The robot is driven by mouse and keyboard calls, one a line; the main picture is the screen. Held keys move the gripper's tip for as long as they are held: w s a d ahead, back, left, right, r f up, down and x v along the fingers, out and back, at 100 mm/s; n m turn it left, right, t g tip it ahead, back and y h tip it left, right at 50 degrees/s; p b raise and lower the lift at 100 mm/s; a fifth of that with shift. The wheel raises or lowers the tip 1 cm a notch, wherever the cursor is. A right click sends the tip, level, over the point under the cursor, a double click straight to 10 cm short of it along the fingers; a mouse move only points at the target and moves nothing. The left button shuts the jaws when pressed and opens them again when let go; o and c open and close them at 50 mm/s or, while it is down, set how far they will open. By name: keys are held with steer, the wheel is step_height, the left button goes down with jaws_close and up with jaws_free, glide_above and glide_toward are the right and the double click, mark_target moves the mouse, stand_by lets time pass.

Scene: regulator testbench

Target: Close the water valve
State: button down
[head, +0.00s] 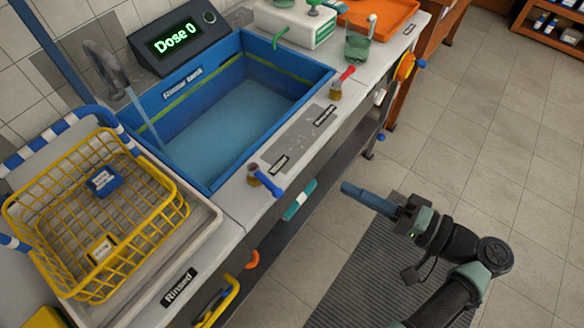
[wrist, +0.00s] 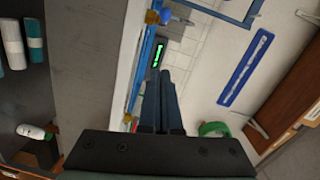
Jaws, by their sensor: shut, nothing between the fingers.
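A second brass valve with a red lever (head: 343,82) sits farther along the same ledge. Small labels lie near them, too blurred to read surely. A stream of water (head: 150,130) falls from the grey tap (head: 103,62) into the tank (head: 225,165). My gripper (head: 345,188) is shut and empty, to the right of the blue lever and apart from it. In the wrist view its fingers (wrist: 166,73) are together; the blue lever (wrist: 165,17) shows beyond them.
A yellow wire basket (head: 160,222) with small blue and yellow items stands in a tray at left. A display reading "Dose 0" (head: 175,42) stands behind the tank. Floor at right is open.

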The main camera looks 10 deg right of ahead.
mark_target(266, 182)
steer(key=shift+s, duration=0.2)
steer(key=w+a+f+p, duration=0.1)
steer(key=w+a+p, duration=0.2)
steer(key=a, duration=0.7)
steer(key=shift+w+a, duration=0.4)
steer(key=shift+w, duration=0.3)
